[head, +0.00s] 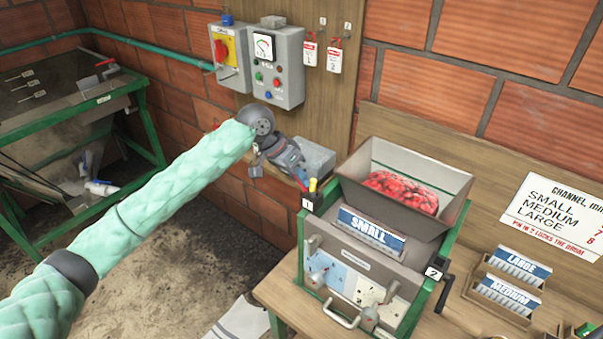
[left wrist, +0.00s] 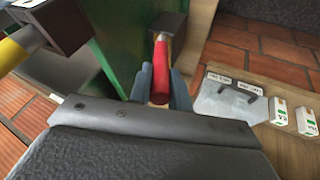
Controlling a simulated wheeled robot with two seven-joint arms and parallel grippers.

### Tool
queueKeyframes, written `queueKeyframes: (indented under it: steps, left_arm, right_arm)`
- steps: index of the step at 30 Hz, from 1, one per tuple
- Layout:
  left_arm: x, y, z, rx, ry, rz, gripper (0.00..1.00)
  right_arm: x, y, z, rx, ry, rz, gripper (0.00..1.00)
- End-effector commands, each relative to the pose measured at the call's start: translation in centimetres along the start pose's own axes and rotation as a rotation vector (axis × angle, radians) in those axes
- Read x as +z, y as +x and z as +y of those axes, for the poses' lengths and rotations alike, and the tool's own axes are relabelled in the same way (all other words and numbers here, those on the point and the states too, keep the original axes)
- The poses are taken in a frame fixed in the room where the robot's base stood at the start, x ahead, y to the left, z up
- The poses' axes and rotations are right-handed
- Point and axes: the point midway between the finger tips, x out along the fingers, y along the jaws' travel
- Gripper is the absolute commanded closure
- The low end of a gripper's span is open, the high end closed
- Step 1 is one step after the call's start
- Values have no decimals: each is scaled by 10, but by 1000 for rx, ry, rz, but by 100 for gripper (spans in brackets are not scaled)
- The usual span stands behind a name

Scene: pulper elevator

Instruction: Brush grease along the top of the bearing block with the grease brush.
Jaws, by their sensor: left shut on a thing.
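My left gripper (head: 297,174) is at the machine's far left corner, and in the left wrist view its blue-grey fingers (left wrist: 156,88) are shut on a red handle (left wrist: 160,70), which I take to be the grease brush. The red handle also shows as a small patch in the head view (head: 300,178). A dark brown block (left wrist: 168,25) lies at the handle's far end; I cannot tell if it is the bearing block or whether they touch. A yellow-topped post stands beside the gripper on a dark block (head: 309,203) marked 1. The bristles are not distinct. My right gripper is not in view.
The pulper's hopper (head: 415,185) holds red cherries, close right of the gripper. A grey box (head: 313,158) sits just behind it. Control boxes (head: 277,66) hang on the wall. LARGE (head: 522,265) and MEDIUM (head: 508,294) racks stand on the bench at right.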

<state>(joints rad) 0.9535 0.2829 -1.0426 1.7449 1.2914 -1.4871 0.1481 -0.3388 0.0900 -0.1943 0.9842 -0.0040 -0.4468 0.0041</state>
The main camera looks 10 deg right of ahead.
Motion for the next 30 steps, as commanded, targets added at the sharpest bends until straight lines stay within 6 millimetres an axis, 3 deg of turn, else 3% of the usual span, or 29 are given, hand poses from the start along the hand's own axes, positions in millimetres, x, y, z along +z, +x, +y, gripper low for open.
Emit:
queueKeyframes:
  steps: [11,19,30]
  left_arm:
    - [-2,-4,0,0,-1,-1,100]
    - [-9,-24,2,1,-1,-1,100]
    - [-19,-50,3,0,0,0,100]
  right_arm:
    - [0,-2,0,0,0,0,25]
    - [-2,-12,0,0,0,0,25]
    - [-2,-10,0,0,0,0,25]
